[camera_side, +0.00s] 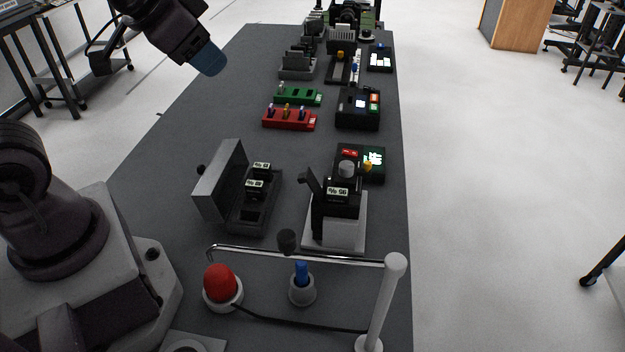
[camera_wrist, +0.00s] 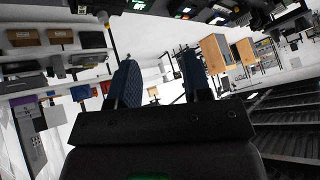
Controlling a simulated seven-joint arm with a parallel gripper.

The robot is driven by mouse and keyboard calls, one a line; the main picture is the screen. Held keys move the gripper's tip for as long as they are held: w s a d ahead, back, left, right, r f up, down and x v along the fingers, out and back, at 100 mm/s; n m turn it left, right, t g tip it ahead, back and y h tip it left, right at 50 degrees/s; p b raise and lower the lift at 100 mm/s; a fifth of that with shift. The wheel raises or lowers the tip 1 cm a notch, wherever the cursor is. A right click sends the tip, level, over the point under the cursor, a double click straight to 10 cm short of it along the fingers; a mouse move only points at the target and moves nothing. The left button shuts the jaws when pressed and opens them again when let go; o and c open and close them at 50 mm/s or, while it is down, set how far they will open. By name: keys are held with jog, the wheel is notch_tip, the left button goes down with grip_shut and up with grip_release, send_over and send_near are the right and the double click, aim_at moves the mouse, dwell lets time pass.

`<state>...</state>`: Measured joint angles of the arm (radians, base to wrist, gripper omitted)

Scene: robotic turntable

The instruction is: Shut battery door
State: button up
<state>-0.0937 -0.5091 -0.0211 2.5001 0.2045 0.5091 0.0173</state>
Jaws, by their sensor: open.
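A dark battery box (camera_side: 262,212) sits on the table in the side view, with labelled black batteries (camera_side: 256,188) inside. Its grey door (camera_side: 221,182) stands open, tilted up along the left side. To its right, a grey-based device (camera_side: 342,234) holds another labelled battery (camera_side: 337,193). A black flap (camera_side: 310,184) stands raised at that device's left. My gripper (camera_side: 209,58) is high up and far back from the box, over the table's left edge, touching nothing. In the wrist view its two blue fingers (camera_wrist: 160,78) are spread apart with nothing between them.
A metal bar (camera_side: 295,255) on a white post (camera_side: 383,305) crosses in front of the box, near a red button (camera_side: 220,284) and a blue peg (camera_side: 301,272). Red (camera_side: 289,119) and green (camera_side: 298,95) blocks stand behind.

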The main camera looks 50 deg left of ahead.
jog(key=w+a+f+m+t, duration=0.2)
jog(key=w+f+m, duration=0.15)
jog(key=w, duration=0.25)
jog(key=m+t+h, duration=0.3)
jog(key=m+h, duration=0.2)
jog(key=h, duration=1)
send_over(299, 175)
jog(key=v, duration=0.5)
notch_tip(299, 175, down, 10)
jog(key=shift+n, duration=0.25)
jog(key=f, duration=0.7)
jog(key=shift+d, duration=0.3)
jog(key=shift+x, duration=2.55)
jog(key=shift+w+a+f, duration=0.1)
jog(key=shift+f, duration=0.05)
jog(key=c, duration=0.7)
